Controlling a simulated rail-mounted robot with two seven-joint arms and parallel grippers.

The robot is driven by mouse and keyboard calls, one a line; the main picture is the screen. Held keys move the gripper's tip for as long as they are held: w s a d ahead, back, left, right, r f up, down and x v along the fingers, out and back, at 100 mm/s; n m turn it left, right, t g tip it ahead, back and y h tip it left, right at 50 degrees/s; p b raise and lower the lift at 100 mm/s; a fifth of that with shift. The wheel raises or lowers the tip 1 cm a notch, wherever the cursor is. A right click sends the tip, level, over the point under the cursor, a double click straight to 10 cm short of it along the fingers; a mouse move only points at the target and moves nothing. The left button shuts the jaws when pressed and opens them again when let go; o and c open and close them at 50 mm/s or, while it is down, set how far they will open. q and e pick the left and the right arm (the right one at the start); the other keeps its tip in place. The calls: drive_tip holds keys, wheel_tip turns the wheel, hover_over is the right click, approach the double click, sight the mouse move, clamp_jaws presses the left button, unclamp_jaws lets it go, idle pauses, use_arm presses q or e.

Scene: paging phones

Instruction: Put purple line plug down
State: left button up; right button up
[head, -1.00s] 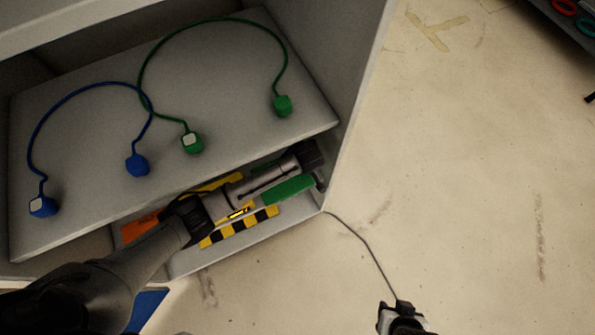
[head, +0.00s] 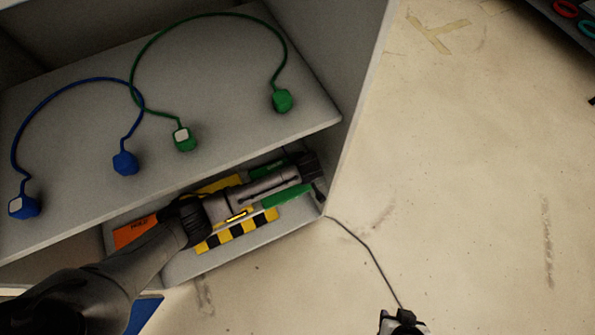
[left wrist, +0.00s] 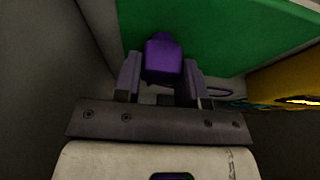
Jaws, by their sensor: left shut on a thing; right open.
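The purple line plug (left wrist: 163,58) sits between the fingers of my left gripper (left wrist: 162,78) in the left wrist view, which is shut on it. A green panel (left wrist: 215,35) lies just beyond the plug; I cannot tell whether they touch. In the head view my left arm reaches into the lower shelf (head: 190,270) of the grey cabinet, and the plug is hidden there. My right gripper (head: 402,318) is at the bottom edge of the head view, open, over the floor and partly cut off.
On the upper shelf (head: 225,90) lie a blue cord (head: 70,88) and a green cord (head: 205,15) with plugs at their ends. An orange card (head: 133,232) and yellow-black striped piece (head: 240,232) lie under my arm. A thin dark line (head: 370,255) runs from the cabinet corner toward my right gripper.

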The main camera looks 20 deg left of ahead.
use_arm(q)
drive_tip(key=shift+f, duration=0.1)
drive_tip(key=o, duration=1)
drive_tip(key=p+v, duration=0.5)
drive_tip(key=v, duration=0.7)
drive_tip(key=shift+p, duration=0.3)
